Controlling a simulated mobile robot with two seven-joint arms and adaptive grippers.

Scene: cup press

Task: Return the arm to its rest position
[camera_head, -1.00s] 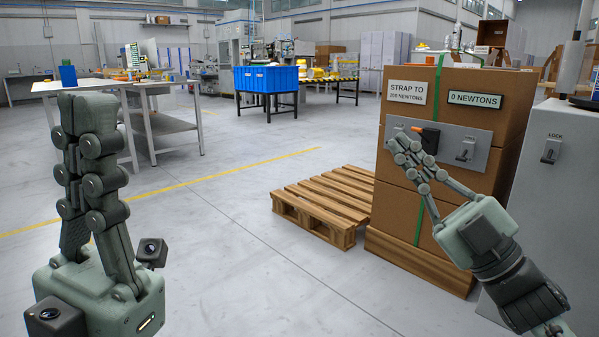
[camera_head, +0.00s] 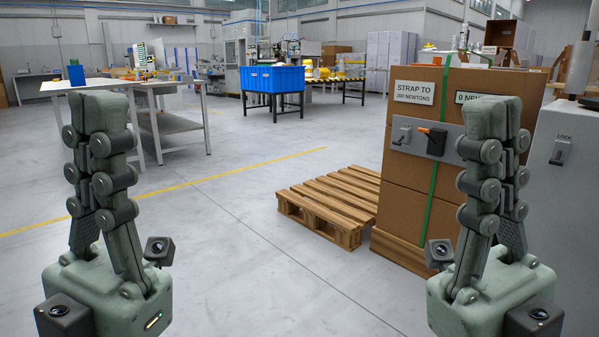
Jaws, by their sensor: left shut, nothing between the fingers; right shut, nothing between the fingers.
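My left gripper (camera_head: 104,110) is at the left of the head view, upright, fingers pointing up and shut with nothing between them. My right gripper (camera_head: 495,115) is at the right in a matching upright pose, also shut and empty. It stands in front of the stacked brown boxes (camera_head: 400,200) and hides part of their right side. The grey panel (camera_head: 455,149) on the boxes carries an orange-handled tool (camera_head: 434,139) and a small lever (camera_head: 402,135). Neither gripper appears to touch anything.
A wooden pallet (camera_head: 330,205) lies left of the boxes. A grey cabinet marked LOCK (camera_head: 556,200) stands at the right. A table (camera_head: 120,84) is at the back left, and a blue crate (camera_head: 272,78) stands further back.

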